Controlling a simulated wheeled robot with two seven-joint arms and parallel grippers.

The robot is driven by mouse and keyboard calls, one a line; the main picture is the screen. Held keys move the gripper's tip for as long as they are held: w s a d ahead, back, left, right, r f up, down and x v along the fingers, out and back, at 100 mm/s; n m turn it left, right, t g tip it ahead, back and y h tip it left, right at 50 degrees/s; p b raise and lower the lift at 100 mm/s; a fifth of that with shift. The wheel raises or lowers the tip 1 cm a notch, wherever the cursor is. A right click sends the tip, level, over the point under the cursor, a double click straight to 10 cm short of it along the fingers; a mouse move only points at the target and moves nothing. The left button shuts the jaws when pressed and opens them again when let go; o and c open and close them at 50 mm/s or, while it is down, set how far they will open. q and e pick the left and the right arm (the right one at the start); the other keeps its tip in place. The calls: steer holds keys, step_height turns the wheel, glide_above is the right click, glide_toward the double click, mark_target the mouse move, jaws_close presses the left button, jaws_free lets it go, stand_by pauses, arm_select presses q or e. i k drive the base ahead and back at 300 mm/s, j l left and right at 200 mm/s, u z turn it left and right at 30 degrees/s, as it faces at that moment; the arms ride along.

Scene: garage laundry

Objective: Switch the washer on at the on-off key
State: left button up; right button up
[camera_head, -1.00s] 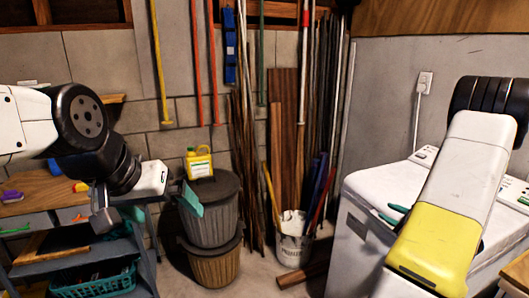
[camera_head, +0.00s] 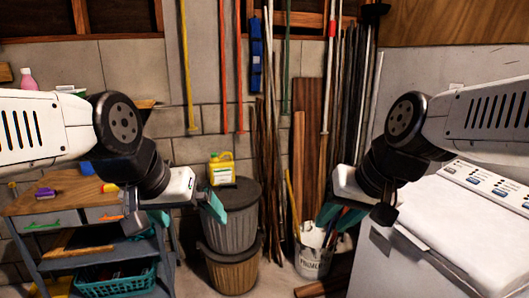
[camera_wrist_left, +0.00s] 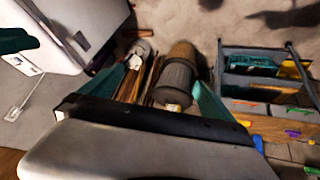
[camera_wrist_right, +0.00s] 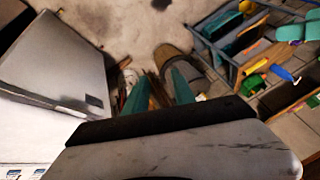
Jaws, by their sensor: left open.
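The white washer (camera_head: 475,235) stands at the right in the head view, with a closed lid. Its control panel (camera_head: 490,187) runs along the back with several blue-grey keys; labels are too small to read, so I cannot tell which is the on-off key. In the right wrist view the washer (camera_wrist_right: 58,65) is at the left, its panel (camera_wrist_right: 22,171) cut off at the bottom corner. My right gripper (camera_head: 350,212) is left of the washer, fingers partly apart and empty. My left gripper (camera_head: 178,211) is farther left, open and empty, near the bins.
A shelf bench (camera_head: 60,200) with a teal basket (camera_head: 118,281) stands at the left. Stacked bins (camera_head: 232,222) carry a yellow jug (camera_head: 222,170). A white bucket (camera_head: 313,262) holds tools by the wall, before upright boards. Floor shows between bins and washer.

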mark_target(451, 170)
steer(key=z, duration=1.8)
